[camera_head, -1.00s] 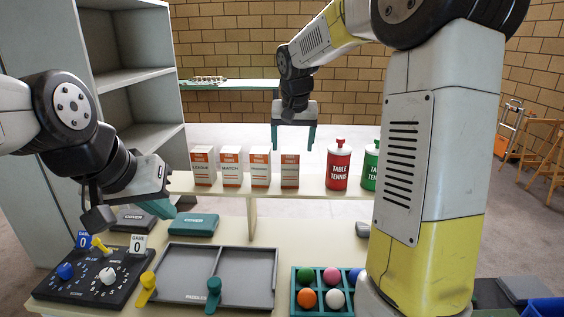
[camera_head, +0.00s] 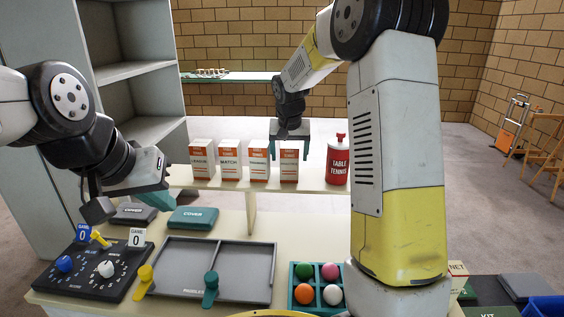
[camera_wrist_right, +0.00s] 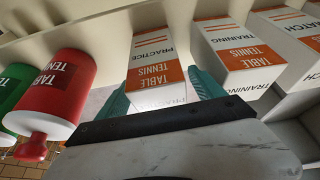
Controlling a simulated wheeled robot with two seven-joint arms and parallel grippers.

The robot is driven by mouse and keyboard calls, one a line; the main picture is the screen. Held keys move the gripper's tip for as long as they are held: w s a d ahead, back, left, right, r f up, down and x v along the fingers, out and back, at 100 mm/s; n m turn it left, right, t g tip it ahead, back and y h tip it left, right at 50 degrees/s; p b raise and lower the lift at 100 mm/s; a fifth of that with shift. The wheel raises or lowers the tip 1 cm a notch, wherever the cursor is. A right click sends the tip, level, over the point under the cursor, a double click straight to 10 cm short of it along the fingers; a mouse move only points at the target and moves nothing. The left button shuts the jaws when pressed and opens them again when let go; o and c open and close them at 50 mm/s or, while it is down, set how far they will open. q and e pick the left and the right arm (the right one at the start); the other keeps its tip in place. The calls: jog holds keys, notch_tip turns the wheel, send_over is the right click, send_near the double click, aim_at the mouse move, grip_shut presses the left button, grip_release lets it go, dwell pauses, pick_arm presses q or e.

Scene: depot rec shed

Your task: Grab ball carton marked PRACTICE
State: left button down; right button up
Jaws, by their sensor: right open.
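The PRACTICE carton (camera_head: 289,167), white with orange bands, stands upright at the right end of a row of similar cartons on the raised shelf. In the right wrist view the PRACTICE carton (camera_wrist_right: 155,62) appears upside down, its lettering readable. My right gripper (camera_head: 290,150) is open at the carton's top. In the wrist view its teal fingers (camera_wrist_right: 160,95) show on either side of the carton, with gaps; I cannot tell how deep between them it sits. My left gripper (camera_head: 158,203) is over the table's left side; its opening is unclear.
The TRAINING carton (camera_head: 259,166) stands close left, with MATCH (camera_head: 230,162) and LEAGUE (camera_head: 202,160) beyond. A red TABLE TENNIS canister (camera_head: 337,165) stands to the right. A grey tray (camera_head: 244,258), scorer board (camera_head: 92,272) and ball holder (camera_head: 293,284) occupy the table.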

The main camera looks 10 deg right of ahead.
jog(key=shift+c, duration=0.5)
jog(key=c, duration=1.4)
jog(key=shift+c, duration=0.2)
